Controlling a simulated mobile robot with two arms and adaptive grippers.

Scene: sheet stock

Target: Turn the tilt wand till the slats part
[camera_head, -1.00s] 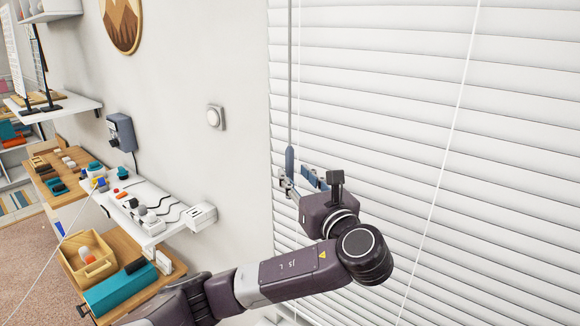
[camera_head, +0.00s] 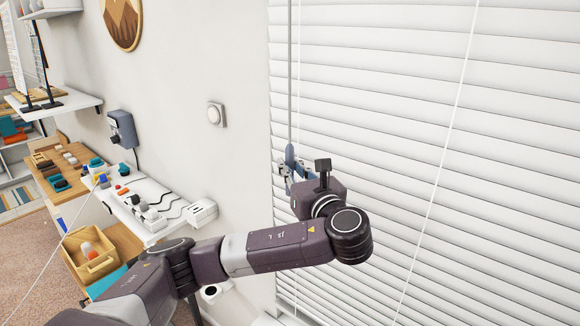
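The tilt wand (camera_head: 290,80) is a thin grey rod hanging at the left edge of the white blind (camera_head: 410,110), with a blue-grey handle (camera_head: 289,154) at its lower end. The slats lie closed, overlapping with no gaps visible. My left gripper (camera_head: 290,170) is at the handle, its fingers close around the lower part on either side. My own gripper body partly hides the fingers, so whether they press on the handle is unclear. My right gripper is out of view.
A white lift cord (camera_head: 440,165) hangs slantwise across the blind. Below are a white shelf (camera_head: 150,200) with cables and a wooden bin (camera_head: 92,262).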

